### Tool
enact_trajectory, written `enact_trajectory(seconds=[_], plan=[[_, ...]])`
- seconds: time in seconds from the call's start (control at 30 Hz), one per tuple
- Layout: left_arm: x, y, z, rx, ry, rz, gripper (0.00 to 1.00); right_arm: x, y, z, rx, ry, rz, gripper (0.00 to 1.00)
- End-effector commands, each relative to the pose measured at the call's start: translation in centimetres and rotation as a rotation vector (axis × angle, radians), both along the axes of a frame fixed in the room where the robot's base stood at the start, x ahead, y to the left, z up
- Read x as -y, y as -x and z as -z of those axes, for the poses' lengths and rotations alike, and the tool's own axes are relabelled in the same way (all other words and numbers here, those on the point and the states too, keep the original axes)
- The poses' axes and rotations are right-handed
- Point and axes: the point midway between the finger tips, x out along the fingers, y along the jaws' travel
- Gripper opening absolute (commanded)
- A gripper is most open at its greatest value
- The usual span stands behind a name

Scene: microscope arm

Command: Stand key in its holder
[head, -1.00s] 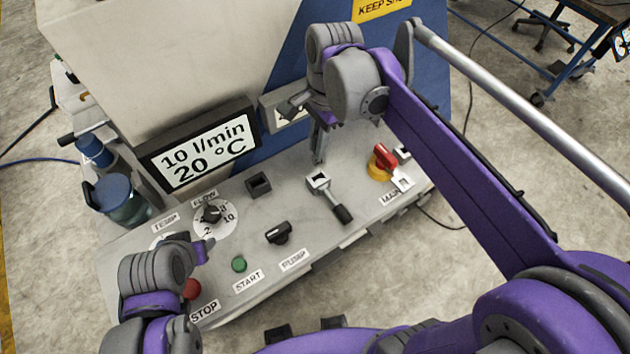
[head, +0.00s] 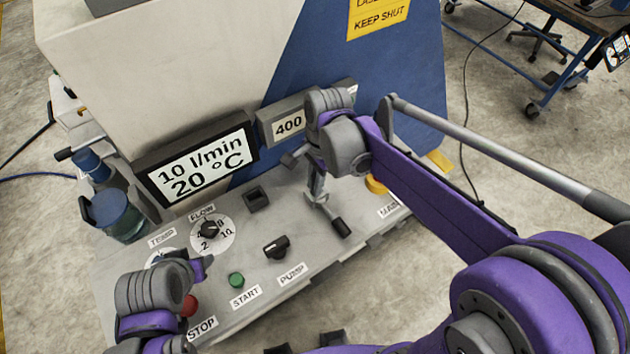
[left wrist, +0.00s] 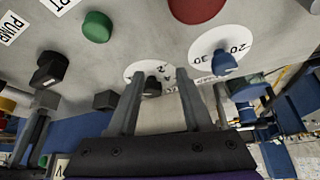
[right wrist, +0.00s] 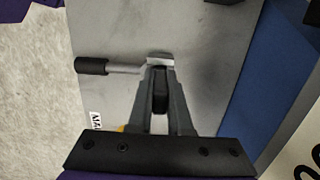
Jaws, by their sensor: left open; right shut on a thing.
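My right gripper (head: 318,196) is shut at a square pale head on the control panel (head: 290,215). In the right wrist view its fingers (right wrist: 161,75) close on a dark narrow piece (right wrist: 160,92), which I take for the key. The pale metal head (right wrist: 160,58) sits at the fingertips, with a metal rod and black grip (right wrist: 91,66) reaching sideways. I cannot tell whether these join the dark piece. A dark square socket (head: 256,198), possibly the holder, is left of this gripper. My left gripper (head: 204,267) is open and empty; its spread fingers (left wrist: 160,80) show in the left wrist view.
A black PUMP knob (head: 277,247), green START button (head: 236,279), red STOP button (head: 189,305) and FLOW dial (head: 210,231) stand on the panel. A yellow-based switch (head: 375,186) is right of my right gripper. A display (head: 197,168) rises behind the panel.

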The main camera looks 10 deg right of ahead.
Motion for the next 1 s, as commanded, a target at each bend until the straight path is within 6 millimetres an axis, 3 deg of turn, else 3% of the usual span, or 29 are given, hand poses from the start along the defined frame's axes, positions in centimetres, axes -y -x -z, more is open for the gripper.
enact_trajectory(seconds=[0.3, 0.33, 0.47, 0.83, 1.0], plan=[[0.0, 0.3, 0.6, -0.005, 0.000, 0.000, 0.50, 0.0, 0.0, 0.6, -0.001, 0.000, 0.000, 0.00], [0.0, 0.2, 0.5, -0.004, 0.000, 0.000, 0.50, 0.0, 0.0, 0.5, 0.000, 0.000, 0.000, 0.23], [0.0, 0.2, 0.4, -0.003, 0.000, 0.000, 0.50, 0.0, 0.0, 0.4, 0.000, 0.000, 0.000, 0.46], [0.0, 0.0, -0.1, 0.001, 0.000, 0.000, 0.50, 0.0, -0.1, 0.2, 0.001, 0.000, 0.000, 0.47], [0.0, 0.0, 0.0, 0.000, 0.000, 0.000, 0.50, 0.3, -0.1, -2.3, 0.000, 0.000, 0.000, 0.47]])
